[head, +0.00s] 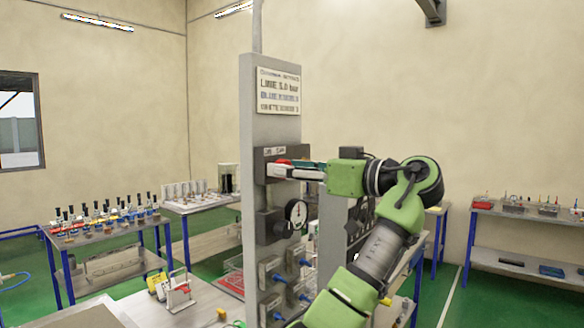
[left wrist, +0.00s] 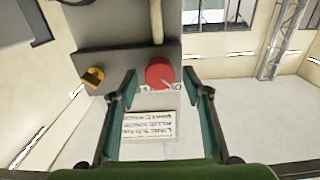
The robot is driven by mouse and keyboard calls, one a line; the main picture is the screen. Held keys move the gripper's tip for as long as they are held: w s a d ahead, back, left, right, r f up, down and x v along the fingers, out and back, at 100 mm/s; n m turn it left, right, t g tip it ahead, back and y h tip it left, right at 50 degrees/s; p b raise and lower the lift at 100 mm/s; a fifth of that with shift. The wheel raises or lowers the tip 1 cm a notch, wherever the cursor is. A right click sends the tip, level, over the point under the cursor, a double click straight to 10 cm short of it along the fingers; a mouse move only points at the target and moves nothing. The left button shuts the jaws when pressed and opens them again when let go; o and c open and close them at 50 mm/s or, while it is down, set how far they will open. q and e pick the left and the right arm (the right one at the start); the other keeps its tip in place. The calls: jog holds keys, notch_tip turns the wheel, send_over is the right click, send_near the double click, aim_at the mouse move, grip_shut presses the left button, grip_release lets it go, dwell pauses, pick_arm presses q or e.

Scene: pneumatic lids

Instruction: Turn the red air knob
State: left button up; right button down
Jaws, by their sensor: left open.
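The red air knob (head: 283,162) sits on a dark block near the top of a grey upright panel (head: 262,110). In the left wrist view the round red knob (left wrist: 158,72) appears between the tips of my two teal fingers, with a gap on each side. My left gripper (head: 296,168) reaches the knob from the right and is open. In the left wrist view the left gripper (left wrist: 160,78) is empty. Whether a finger touches the knob cannot be told. My right gripper is not in view.
A yellow knob (left wrist: 92,77) stands beside the red one. A sign (head: 279,91) is above. A pressure gauge (head: 296,212) and several blue-fitted valves (head: 270,270) are below. Benches with small parts (head: 105,230) stand left, another bench (head: 530,212) right.

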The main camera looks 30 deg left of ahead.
pick_arm(q)
jog(key=c, duration=1.1)
jog(key=shift+m, duration=0.3)
jog(key=m+b, duration=0.2)
jog(key=m, duration=0.6)
jog(key=m+b, duration=0.2)
jog(key=m, duration=0.7)
jog(key=shift+w+f, duration=0.15)
jog(key=shift+w, duration=0.05)
jog(key=shift+m, duration=0.4)
jog(key=o, duration=1.1)
